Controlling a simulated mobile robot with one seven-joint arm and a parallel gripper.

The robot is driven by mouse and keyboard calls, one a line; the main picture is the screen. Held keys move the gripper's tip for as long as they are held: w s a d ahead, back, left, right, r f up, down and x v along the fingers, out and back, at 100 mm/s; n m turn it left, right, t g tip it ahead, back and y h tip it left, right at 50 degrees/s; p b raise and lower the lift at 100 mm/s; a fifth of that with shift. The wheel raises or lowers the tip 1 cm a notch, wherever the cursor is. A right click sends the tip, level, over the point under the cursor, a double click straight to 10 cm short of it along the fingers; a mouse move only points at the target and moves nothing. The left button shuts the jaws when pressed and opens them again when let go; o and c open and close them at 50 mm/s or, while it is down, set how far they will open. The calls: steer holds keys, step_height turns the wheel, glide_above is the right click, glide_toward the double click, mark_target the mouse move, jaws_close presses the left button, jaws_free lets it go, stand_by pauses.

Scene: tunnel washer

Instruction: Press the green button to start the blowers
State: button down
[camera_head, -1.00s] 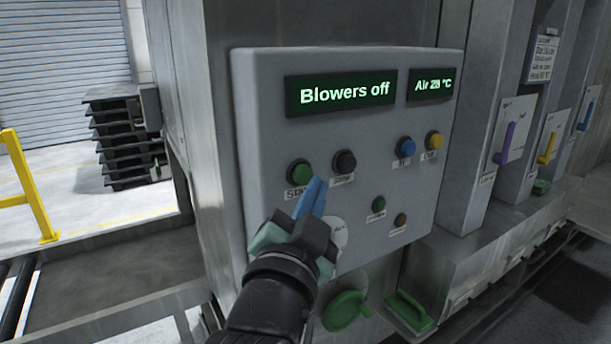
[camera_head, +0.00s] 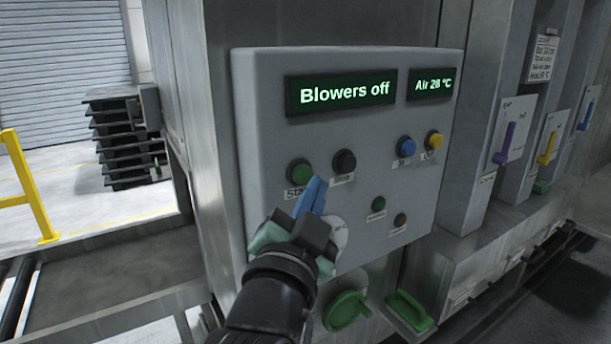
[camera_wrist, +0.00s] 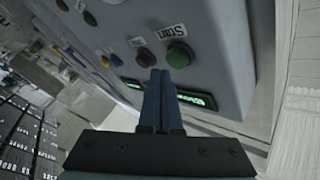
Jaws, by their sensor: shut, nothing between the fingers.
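The green button (camera_head: 300,171), labelled "Start", is at the left of the grey control panel (camera_head: 262,130). It also shows in the wrist view (camera_wrist: 179,55). A black button (camera_head: 344,162) sits to its right. The display (camera_head: 341,93) reads "Blowers off". My gripper (camera_head: 316,186) is shut and empty, with its blue fingers together. In the head view its tips lie just below and right of the green button. In the wrist view the fingers (camera_wrist: 162,76) end close beside the button; I cannot tell whether they touch the panel.
Blue (camera_head: 405,146) and yellow (camera_head: 434,140) buttons sit at the panel's right. A second display (camera_head: 431,85) reads "Air 28 °C". Coloured levers (camera_head: 505,143) stand further right. Green handles (camera_head: 347,310) lie below. A yellow rail (camera_head: 32,190) is at the left.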

steer(key=shift+w+a, duration=0.1)
steer(key=shift+a, duration=0.05)
steer(key=shift+w+a, duration=0.15)
steer(key=shift+w, duration=0.05)
steer(key=shift+w+a+b, duration=0.3)
steer(key=shift+w+b, duration=0.1)
steer(key=shift+b, duration=0.05)
stand_by(0.7)
steer(key=shift+s+d, duration=0.1)
stand_by(0.3)
steer(key=shift+s+d, duration=0.5)
steer(key=shift+s, duration=0.15)
steer(key=s+d, duration=0.1)
steer(key=s, duration=0.1)
steer(key=s+d, duration=0.2)
stand_by(0.4)
stand_by(0.4)
